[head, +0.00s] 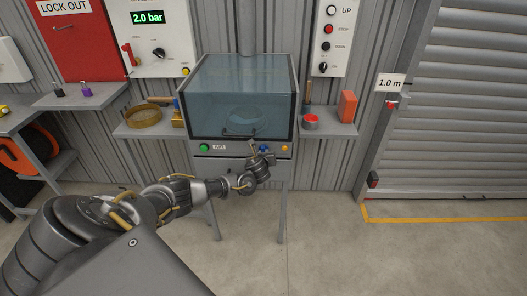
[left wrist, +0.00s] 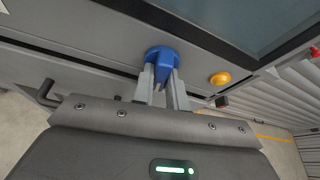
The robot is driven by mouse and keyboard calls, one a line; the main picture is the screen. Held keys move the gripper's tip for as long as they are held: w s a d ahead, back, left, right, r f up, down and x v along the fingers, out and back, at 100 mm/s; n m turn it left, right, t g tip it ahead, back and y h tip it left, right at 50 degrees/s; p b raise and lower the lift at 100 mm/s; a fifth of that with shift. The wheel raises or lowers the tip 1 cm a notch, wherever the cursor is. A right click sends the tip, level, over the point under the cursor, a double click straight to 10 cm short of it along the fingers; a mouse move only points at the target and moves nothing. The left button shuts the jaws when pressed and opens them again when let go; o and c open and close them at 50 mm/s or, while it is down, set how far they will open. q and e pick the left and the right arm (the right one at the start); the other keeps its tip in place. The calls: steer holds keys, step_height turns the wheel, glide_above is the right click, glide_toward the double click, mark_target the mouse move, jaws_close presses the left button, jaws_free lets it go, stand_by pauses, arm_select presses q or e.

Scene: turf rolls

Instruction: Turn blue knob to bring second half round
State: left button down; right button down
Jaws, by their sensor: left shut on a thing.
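The blue knob (head: 264,149) is on the front panel of a grey machine with a clear hood (head: 238,95). In the left wrist view the blue knob (left wrist: 163,57) sits between the two fingers of my left gripper (left wrist: 163,88), which is shut on it. In the head view my left gripper (head: 262,158) reaches the panel from below, partly covering the area around the knob. A round shape shows faintly inside the hood; I cannot tell its halves. My right gripper is not in view.
On the panel, a green button (head: 204,147) is at the left and a yellow button (head: 285,148) is right of the knob. Side shelves hold a round brass-coloured dish (head: 144,117), a red block (head: 347,106) and a small red-topped tin (head: 311,121). Floor to the right is clear.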

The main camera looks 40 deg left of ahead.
arm_select(q)
steer(key=shift+m+g+y+p, duration=0.3)
steer(key=shift+m+p, duration=0.2)
steer(key=shift+m, duration=0.2)
steer(key=c, duration=1.4)
jaws_free()
steer(key=p+v, duration=0.1)
steer(key=v, duration=0.9)
steer(key=shift+s+d, duration=0.25)
steer(key=shift+d, duration=0.05)
steer(key=shift+r, duration=0.1)
